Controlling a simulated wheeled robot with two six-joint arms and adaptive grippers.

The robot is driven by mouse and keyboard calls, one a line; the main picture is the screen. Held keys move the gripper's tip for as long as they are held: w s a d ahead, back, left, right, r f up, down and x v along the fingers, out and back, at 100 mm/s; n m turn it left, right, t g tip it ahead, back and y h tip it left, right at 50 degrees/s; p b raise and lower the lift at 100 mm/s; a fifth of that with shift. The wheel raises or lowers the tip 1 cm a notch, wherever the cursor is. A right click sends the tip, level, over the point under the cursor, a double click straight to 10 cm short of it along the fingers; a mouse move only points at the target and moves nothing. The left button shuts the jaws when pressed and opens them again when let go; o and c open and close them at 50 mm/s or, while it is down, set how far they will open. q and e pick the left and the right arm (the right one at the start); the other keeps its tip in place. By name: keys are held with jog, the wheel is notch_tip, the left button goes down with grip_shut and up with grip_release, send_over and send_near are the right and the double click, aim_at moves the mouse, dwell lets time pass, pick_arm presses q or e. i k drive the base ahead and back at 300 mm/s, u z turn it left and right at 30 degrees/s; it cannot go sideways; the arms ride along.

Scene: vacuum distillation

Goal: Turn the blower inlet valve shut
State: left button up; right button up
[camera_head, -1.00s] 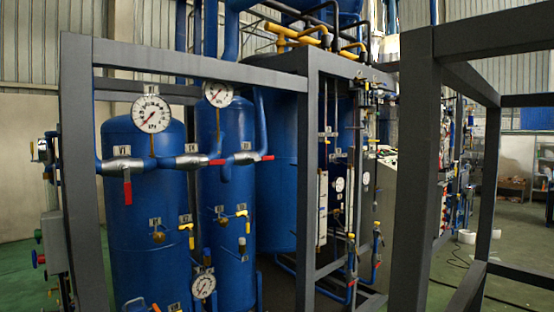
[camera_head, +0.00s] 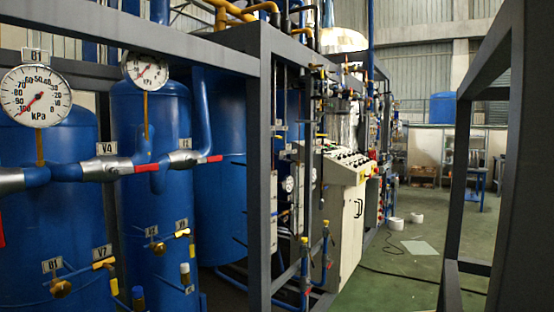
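Neither of my grippers is in view. I cannot tell which valve is the blower inlet valve. A valve labelled V4 (camera_head: 98,169) sits on the blue pipe at the left, with its red handle (camera_head: 147,167) lying along the pipe. A second valve (camera_head: 184,159) to its right also has a red handle (camera_head: 214,158) along its pipe. Part of another red handle (camera_head: 2,231) hangs down at the left edge, its valve mostly cut off. Lower down, a small valve labelled V7 (camera_head: 103,264) has a yellow handle.
A dark grey frame (camera_head: 266,170) stands around the blue tanks (camera_head: 158,220). Another frame post (camera_head: 520,170) is close at the right. A white control cabinet (camera_head: 352,215) stands in the middle. Green floor (camera_head: 415,250) lies open between, with a cable (camera_head: 400,275) and white rolls (camera_head: 396,223).

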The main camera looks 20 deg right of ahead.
aim_at(210, 158)
jog(key=z, duration=0.1)
jog(key=i, duration=0.15)
jog(key=z, duration=0.05)
jog(key=k, duration=0.3)
jog(key=u, duration=0.25)
jog(key=i, duration=2.05)
jog(key=z, duration=0.3)
